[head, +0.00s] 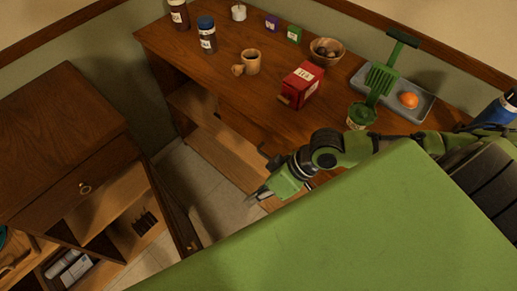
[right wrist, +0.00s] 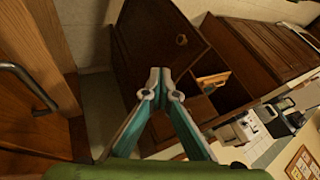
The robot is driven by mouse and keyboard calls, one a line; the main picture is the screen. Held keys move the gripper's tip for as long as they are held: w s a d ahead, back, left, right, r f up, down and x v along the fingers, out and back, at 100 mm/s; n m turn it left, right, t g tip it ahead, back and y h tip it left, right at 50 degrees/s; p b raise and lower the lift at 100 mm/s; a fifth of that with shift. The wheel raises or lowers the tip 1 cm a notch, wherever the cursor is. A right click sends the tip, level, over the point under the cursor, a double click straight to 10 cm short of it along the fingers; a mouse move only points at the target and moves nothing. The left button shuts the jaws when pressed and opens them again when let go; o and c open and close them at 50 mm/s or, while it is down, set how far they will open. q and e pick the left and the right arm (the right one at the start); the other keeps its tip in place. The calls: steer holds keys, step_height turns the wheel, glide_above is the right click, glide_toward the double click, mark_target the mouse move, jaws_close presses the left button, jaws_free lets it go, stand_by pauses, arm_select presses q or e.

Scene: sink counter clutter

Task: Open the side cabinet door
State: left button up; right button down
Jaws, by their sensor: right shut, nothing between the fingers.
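The side cabinet (head: 60,130) stands at the left in the head view, with a ring-pull drawer (head: 84,188) over open compartments. A dark panel (head: 175,205), which looks like its door, stands swung out at the right of the compartments. My right gripper (head: 254,199) is over the floor right of that panel, apart from it. In the right wrist view its fingers (right wrist: 160,75) meet at the tips and hold nothing. Behind them are the cabinet and a ring pull (right wrist: 181,40). My left gripper is not in view.
A wooden counter (head: 225,85) carries jars, a red box (head: 301,84), a bowl (head: 326,51) and a grey tray (head: 415,112). A wooden front with a metal handle (right wrist: 30,82) is at the left in the right wrist view. Pale floor (head: 195,175) lies between counter and cabinet.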

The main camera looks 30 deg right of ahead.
steer(key=shift+v, duration=1.15)
steer(key=shift+s, duration=0.15)
